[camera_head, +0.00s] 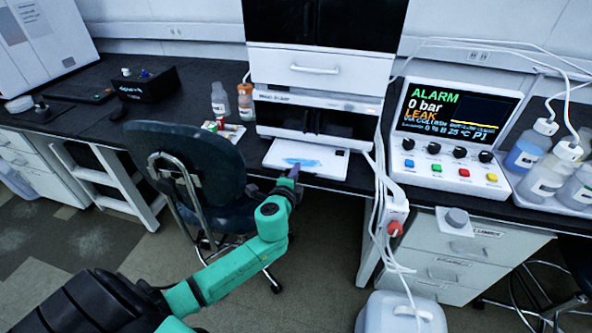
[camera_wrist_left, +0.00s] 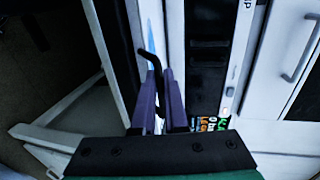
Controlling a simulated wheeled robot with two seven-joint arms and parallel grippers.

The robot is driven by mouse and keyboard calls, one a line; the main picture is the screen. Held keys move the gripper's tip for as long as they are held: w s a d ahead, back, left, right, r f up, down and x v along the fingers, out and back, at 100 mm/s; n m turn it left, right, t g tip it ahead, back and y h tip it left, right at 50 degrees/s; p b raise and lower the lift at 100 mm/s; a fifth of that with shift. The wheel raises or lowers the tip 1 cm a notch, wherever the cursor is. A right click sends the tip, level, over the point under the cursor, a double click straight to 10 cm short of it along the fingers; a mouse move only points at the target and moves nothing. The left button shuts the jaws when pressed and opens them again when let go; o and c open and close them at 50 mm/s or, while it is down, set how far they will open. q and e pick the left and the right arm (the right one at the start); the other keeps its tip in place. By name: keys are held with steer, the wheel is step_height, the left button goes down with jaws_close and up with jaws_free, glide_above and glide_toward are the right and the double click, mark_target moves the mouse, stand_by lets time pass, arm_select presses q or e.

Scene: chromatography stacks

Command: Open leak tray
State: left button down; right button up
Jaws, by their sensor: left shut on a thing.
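The leak tray (camera_head: 335,166) is a white tray with blue liquid on it, sticking out from under the lower module of the central stack. My left gripper (camera_head: 293,172) is at the tray's front edge in the head view. In the left wrist view, its two purple-grey fingers (camera_wrist_left: 164,90) are closed on a thin black bent handle (camera_wrist_left: 149,62) at the front of the tray. The tray's white and blue surface (camera_wrist_left: 152,30) shows beyond it. The grip itself is partly hidden between the fingers. My right gripper is not in view.
The alarm unit (camera_head: 450,130) reads "ALARM 0 bar LEAK" to the right. Bottles (camera_head: 533,145) stand in a tray at far right. A dark chair (camera_head: 190,170) is left of my arm. White cables and a white container (camera_head: 400,312) are at front right.

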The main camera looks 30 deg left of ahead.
arm_select(q)
steer(key=shift+s+r, duration=0.15)
steer(key=c, duration=1.4)
jaws_free()
steer(key=shift+w+f, duration=0.25)
steer(key=shift+w, duration=0.15)
steer(key=o, duration=0.5)
steer(key=shift+c, duration=0.2)
steer(key=shift+s+r, duration=0.1)
steer(key=shift+s, duration=0.05)
steer(key=v, duration=1.4)
steer(key=shift+s, duration=0.25)
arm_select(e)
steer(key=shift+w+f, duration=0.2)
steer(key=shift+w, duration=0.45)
